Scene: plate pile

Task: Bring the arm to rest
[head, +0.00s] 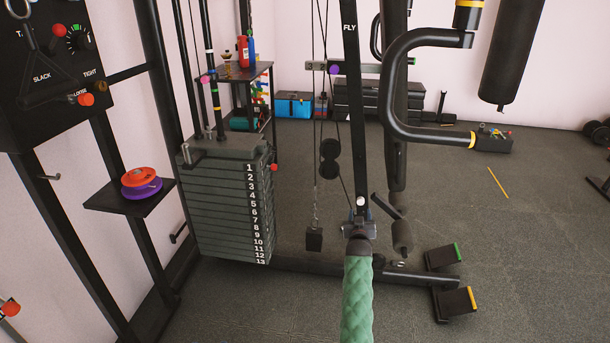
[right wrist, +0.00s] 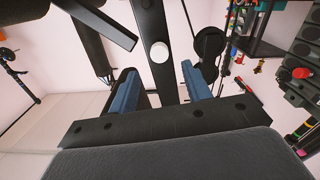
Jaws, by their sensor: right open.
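My right gripper (head: 358,213) is in the lower middle of the head view, at the end of my green padded arm. In the right wrist view its two blue fingers (right wrist: 160,85) stand apart, open. A black post with a white round knob (right wrist: 159,52) shows between and beyond them; I see nothing gripped, and cannot tell whether the fingers touch the post. A red plate (head: 138,177) lies on a purple plate (head: 142,189) on a small black shelf (head: 105,202) at the left. My left gripper is not in view.
The numbered weight stack (head: 225,200) stands left of my right gripper. The upright post marked FLY (head: 351,90) and a bent black machine arm (head: 400,130) are close by it. Pedals (head: 457,302) sit low at the right. Open floor (head: 540,260) lies further right.

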